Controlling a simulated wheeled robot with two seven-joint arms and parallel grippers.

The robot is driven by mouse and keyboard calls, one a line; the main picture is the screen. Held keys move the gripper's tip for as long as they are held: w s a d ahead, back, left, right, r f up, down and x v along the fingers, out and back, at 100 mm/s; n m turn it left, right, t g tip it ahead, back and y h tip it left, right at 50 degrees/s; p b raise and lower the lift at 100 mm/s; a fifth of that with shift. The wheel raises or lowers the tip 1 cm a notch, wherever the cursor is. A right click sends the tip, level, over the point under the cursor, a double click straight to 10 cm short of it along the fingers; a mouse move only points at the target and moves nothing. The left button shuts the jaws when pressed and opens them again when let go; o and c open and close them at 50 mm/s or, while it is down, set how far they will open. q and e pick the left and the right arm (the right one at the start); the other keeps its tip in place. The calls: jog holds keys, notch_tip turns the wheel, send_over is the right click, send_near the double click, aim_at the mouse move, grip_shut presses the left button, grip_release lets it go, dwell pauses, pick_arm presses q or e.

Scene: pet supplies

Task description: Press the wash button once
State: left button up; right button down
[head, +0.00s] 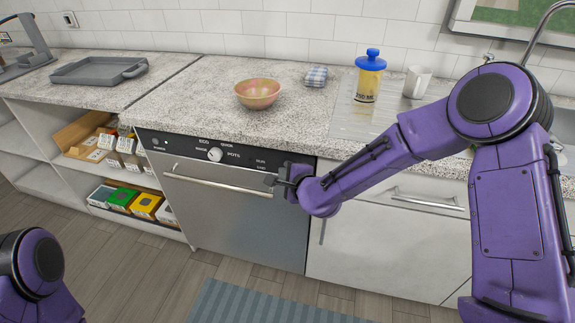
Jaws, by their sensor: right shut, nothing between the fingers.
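The dishwasher (235,225) has a dark control panel (185,148) along its top, with a round white knob (215,155) among labels such as ECO and POTS. Small labels sit toward the panel's right end, too small to read. I cannot pick out a wash button; the right end of the panel is partly hidden by my right gripper. My right gripper (272,181) is shut and empty, in front of the dishwasher near the right end of its handle (215,180). I cannot tell whether it touches anything. My left gripper is out of view; only part of my left arm shows at lower left.
A grey tray (100,70) lies at left. Shelves with boxes (125,201) are left of the dishwasher. A blue rug (260,303) lies below.

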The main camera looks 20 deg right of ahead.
jog(key=shift+w, duration=0.1)
dwell(0.6)
jog(key=shift+w+d, duration=0.25)
jog(key=shift+w+d, duration=0.2)
jog(key=shift+w, duration=0.15)
dwell(0.6)
dwell(0.4)
jog(key=shift+s+a, duration=0.45)
jog(key=shift+s, duration=0.25)
jog(key=s+a, duration=0.1)
jog(key=s, duration=0.1)
jog(key=s+a, duration=0.1)
jog(key=s, duration=0.1)
jog(key=shift+a, duration=0.4)
dwell(0.4)
